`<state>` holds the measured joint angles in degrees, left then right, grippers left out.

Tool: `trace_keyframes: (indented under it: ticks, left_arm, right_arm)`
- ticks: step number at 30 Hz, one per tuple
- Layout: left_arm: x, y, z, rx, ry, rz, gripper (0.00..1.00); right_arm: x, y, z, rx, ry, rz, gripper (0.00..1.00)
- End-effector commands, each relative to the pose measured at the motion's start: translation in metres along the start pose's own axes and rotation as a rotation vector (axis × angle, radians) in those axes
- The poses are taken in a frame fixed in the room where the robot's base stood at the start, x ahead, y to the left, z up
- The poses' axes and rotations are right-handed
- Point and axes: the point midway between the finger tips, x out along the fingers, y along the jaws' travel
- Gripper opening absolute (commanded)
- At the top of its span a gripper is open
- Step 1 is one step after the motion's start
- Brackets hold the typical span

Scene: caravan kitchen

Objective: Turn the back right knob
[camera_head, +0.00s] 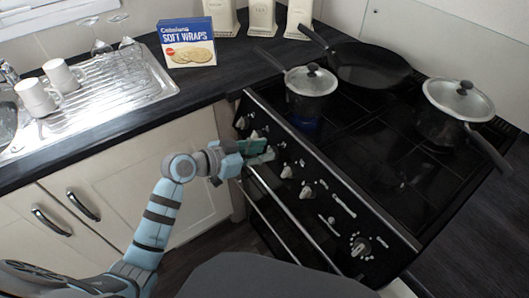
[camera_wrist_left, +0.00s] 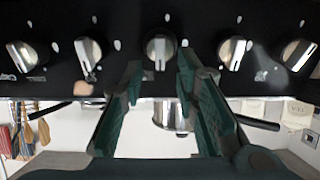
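The black stove front carries a row of silver knobs. In the wrist view one knob (camera_wrist_left: 160,48) stands upright between and just beyond the fingertips of my left gripper (camera_wrist_left: 161,72). The fingers are apart and empty; I cannot tell whether they touch this knob. Neighbouring knobs (camera_wrist_left: 88,52) (camera_wrist_left: 234,52) sit to either side, some turned at an angle. In the head view my left gripper (camera_head: 260,150) is at the stove front near the upper left end of the row, hiding part of it. Other knobs (camera_head: 287,172) (camera_head: 361,247) show lower right. My right gripper is out of view.
A lidded saucepan (camera_head: 308,85) stands over a blue glow at the hob's left. A frying pan (camera_head: 368,66) and a lidded pot (camera_head: 452,110) stand behind and right. An oven handle (camera_head: 285,212) runs below the knobs. A wraps box (camera_head: 187,43) stands on the counter.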

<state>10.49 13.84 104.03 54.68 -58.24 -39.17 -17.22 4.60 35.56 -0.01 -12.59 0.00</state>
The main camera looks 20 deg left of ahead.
Motion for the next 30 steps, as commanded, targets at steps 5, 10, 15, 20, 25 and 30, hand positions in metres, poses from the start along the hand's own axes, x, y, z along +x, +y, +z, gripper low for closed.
trace_keyframes:
  ticks: [5, 10, 15, 20, 25, 30]
  left_arm:
    - [0.0135, 0.0005, 0.0002, 0.000, 0.000, 0.001, 0.28]
    - [0.0145, 0.0003, 0.0001, 0.000, -0.001, 0.000, 0.28]
    - [0.0142, 0.0002, 0.0001, 0.000, -0.001, 0.000, 0.14]
    - [0.0141, 0.0001, 0.0001, 0.000, -0.001, 0.000, 0.00]
    - [0.0139, 0.0001, 0.0001, -0.002, -0.001, -0.001, 0.00]
    - [0.0136, -0.0002, -0.0005, -0.025, -0.002, -0.001, 0.00]
  right_arm:
    - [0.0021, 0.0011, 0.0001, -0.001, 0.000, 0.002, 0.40]
    - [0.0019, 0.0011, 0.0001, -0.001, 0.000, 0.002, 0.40]
    - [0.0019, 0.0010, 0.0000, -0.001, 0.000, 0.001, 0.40]
    - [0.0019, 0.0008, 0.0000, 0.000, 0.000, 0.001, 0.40]
    - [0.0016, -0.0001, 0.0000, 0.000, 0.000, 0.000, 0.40]
    - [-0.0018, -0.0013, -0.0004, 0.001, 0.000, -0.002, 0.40]
